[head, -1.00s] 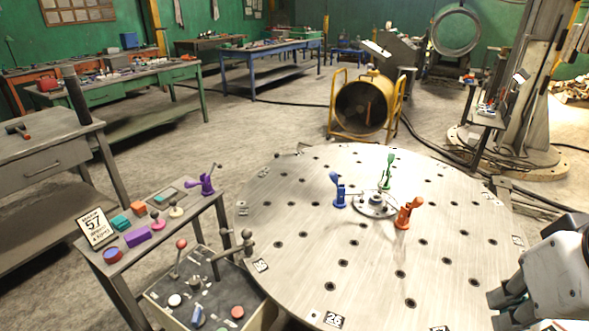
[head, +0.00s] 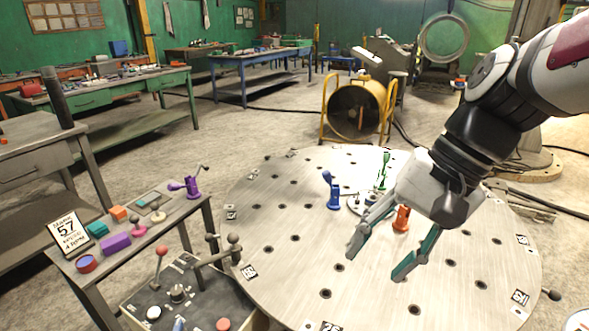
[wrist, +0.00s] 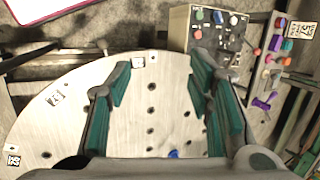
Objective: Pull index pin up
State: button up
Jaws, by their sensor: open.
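The index pin cannot be picked out for certain. A grey ball-ended handle (head: 232,242) stands at the left edge of the round steel plate (head: 300,262), next to a control box (head: 190,283) with a red-ball lever (head: 161,252). My gripper (head: 378,260) is open and empty above the plate, right of that handle and apart from it. In the wrist view my open fingers (wrist: 160,72) point across the plate (wrist: 60,125) toward its rim. The control box (wrist: 206,40) lies beyond the right finger there.
A side bench (head: 150,245) at left carries a purple clamp (head: 190,183), small blocks and a sign (head: 69,237). The plate's front left is clear.

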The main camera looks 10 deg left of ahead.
jog(key=w+a+f+m+g+y+b, duration=0.4)
jog(key=w+a+f+y+b, duration=0.2)
jog(key=w+a+f, duration=0.7)
jog(key=m+t+y+b, duration=0.1)
jog(key=m+y+b, duration=0.5)
jog(key=y, duration=0.1)
send_near(233, 237)
jog(key=a, duration=0.3)
jog(key=a+b, duration=0.1)
jog(key=a, duration=0.2)
jog(key=s+a+f, duration=0.1)
jog(key=a, duration=0.3)
jog(key=shift+a, duration=0.1)
jog(key=shift+r, duration=0.1)
grip_shut()
